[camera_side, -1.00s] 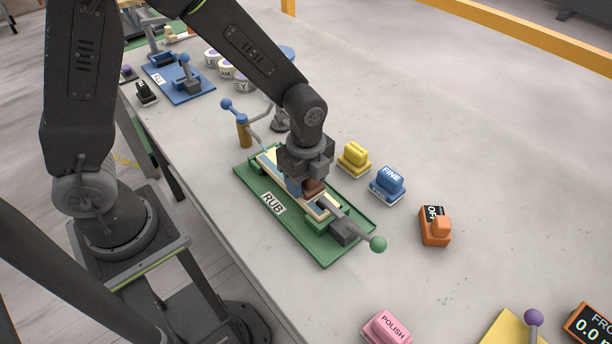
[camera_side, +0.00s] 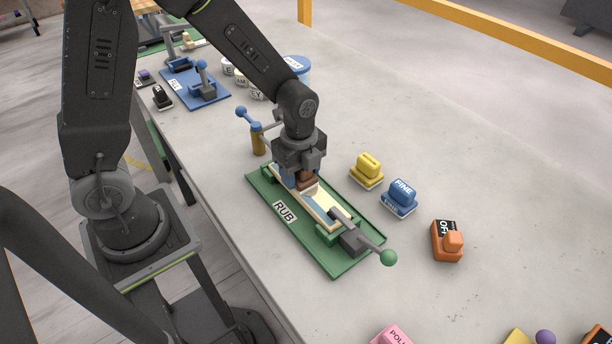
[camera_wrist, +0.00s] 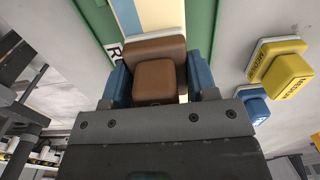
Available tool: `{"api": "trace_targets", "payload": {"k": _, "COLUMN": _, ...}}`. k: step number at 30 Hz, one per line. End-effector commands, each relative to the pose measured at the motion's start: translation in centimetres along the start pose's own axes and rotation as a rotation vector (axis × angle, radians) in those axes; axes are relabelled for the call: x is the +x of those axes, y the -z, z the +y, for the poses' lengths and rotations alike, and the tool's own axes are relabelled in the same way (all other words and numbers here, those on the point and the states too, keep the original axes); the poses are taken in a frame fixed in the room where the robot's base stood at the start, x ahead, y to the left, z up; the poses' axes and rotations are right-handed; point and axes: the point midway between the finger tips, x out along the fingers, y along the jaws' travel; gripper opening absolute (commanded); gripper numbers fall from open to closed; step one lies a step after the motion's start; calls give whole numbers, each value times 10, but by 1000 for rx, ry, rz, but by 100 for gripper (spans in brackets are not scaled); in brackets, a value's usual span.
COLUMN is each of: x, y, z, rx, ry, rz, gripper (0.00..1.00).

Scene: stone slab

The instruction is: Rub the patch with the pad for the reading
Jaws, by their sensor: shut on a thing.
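My gripper (camera_side: 297,180) is shut on a brown pad (camera_side: 306,182) with a pale underside. In the wrist view the brown pad (camera_wrist: 155,80) sits between the two blue fingers. The pad is over the far part of a cream strip with a blue patch (camera_side: 322,210), and looks to rest on it, though the contact is partly hidden. The strip lies on a green board (camera_side: 290,232) labelled RUB, with a clamp (camera_side: 352,240) at its near end. In the wrist view the strip (camera_wrist: 155,15) runs beyond the pad.
Yellow (camera_side: 368,170) and blue FINE (camera_side: 401,198) blocks stand right of the board, with an orange OFF switch (camera_side: 446,240) nearer. A clamp handle with a green knob (camera_side: 388,257) sticks out. A post with a blue-knobbed lever (camera_side: 256,135) stands behind.

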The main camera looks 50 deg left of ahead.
Motion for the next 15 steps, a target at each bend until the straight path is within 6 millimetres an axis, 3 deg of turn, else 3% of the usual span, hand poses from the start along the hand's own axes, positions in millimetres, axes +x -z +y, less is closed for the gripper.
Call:
{"api": "trace_targets", "payload": {"k": 8, "x": 1, "y": -13, "z": 0, "rx": 0, "ry": -1, "rz": 0, "gripper": 34}}
{"api": "trace_targets", "payload": {"k": 15, "x": 1, "y": 4, "z": 1, "rx": 4, "ry": -2, "rz": 0, "gripper": 34}}
